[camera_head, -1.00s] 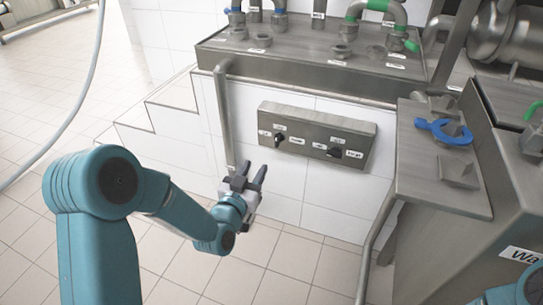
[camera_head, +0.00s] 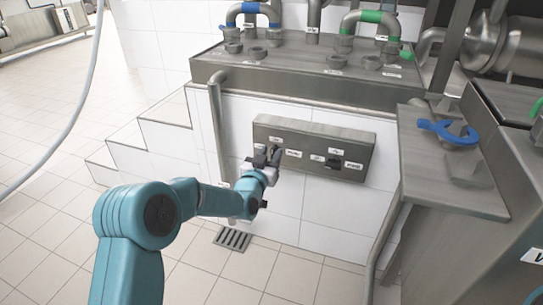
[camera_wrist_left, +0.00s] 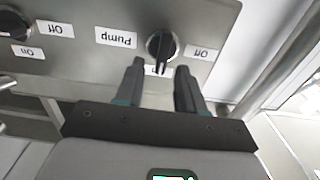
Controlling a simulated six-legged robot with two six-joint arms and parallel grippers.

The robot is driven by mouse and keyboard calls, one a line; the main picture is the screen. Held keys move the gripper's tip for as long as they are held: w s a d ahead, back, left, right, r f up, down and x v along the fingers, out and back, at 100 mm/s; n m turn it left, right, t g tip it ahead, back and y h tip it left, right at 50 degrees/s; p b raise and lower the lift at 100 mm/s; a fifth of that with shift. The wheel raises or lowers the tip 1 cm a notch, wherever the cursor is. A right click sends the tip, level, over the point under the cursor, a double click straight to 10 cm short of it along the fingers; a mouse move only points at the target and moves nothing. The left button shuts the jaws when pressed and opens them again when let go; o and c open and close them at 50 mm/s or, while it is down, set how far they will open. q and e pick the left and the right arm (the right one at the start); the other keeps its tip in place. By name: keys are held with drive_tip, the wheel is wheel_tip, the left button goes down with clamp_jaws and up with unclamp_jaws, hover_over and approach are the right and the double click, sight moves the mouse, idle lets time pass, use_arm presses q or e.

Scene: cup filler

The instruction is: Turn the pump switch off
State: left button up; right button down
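The grey control panel (camera_head: 345,142) is fixed to the white tiled wall and carries two black rotary knobs. The pump switch (camera_wrist_left: 161,46) is the knob beside the "Pump" label (camera_wrist_left: 115,38) in the left wrist view, where the lettering is upside down. Its grip points down in that view, toward a partly hidden label, and an "Off" label (camera_wrist_left: 202,53) is at its right. My left gripper (camera_head: 268,155) is at this left knob, open, with its fingertips either side of the grip; contact cannot be told. My right gripper is out of view.
The second knob (camera_head: 333,162) is at the panel's right. A vertical pipe (camera_head: 218,130) runs down left of the panel. A steel counter (camera_head: 300,84) with pipes juts out above. A steel cabinet (camera_head: 440,180) with a blue-handled valve (camera_head: 447,131) stands at right.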

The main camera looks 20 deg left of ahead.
use_arm(q)
drive_tip(key=shift+w, duration=0.7)
clamp_jaws()
